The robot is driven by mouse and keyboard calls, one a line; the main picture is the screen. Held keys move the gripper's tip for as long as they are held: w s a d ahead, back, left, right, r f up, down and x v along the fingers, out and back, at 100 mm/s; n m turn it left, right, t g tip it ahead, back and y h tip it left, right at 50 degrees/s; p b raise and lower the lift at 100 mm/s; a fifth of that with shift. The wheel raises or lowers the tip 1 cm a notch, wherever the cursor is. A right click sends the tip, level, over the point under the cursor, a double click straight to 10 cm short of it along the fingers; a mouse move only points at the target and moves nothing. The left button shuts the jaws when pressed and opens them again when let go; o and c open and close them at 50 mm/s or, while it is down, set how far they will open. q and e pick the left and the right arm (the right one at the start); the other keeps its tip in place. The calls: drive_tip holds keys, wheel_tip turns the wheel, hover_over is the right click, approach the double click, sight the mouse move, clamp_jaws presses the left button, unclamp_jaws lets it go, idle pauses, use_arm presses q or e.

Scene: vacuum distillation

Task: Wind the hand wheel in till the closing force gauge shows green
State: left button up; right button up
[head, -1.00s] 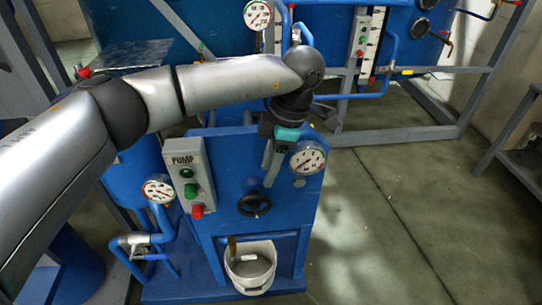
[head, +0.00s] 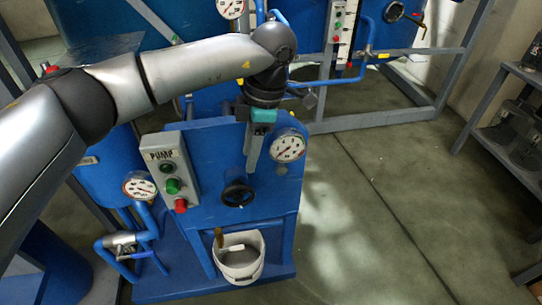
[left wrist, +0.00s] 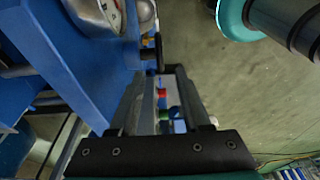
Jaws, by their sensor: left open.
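The black hand wheel (head: 237,193) sits on the front of the blue pump stand, below and right of the grey PUMP box. A round white-faced gauge (head: 288,146) is at the stand's upper right; its dial is too small to read, and I see no green on it. My left gripper (head: 251,166) points down just above and slightly right of the wheel. In the left wrist view its fingers (left wrist: 161,95) are apart, with nothing held between them. A dark edge-on wheel (left wrist: 158,50) shows beyond the fingertips, beside the blue stand. My right gripper is not in view.
The PUMP box (head: 168,174) with green and red buttons is left of the wheel. Another gauge (head: 140,186) stands on blue piping at left. A white bucket (head: 239,262) sits below the wheel. A grey shelf (head: 500,135) is at far right; the floor between is clear.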

sight(240, 206)
use_arm(q)
drive_tip(key=a+h, duration=0.1)
drive_tip(key=a+h+b, duration=0.1)
drive_tip(key=a, duration=0.1)
drive_tip(key=shift+s+t, duration=0.3)
drive_tip(key=shift+s, duration=0.05)
drive_tip(key=shift+s+a+r+b, duration=0.1)
drive_tip(key=shift+a+b, duration=0.15)
drive_tip(key=shift+b, duration=0.15)
wheel_tip(240, 206, down, 14)
drive_tip(key=b, duration=0.4)
drive_tip(key=shift+b, duration=0.35)
drive_tip(key=shift+f, duration=0.5)
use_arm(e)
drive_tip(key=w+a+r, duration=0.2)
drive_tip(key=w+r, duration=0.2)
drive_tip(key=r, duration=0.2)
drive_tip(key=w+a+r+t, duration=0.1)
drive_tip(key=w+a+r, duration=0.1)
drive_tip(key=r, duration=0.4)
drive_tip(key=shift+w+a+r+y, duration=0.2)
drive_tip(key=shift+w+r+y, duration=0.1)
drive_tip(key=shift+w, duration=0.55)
use_arm(q)
clamp_jaws()
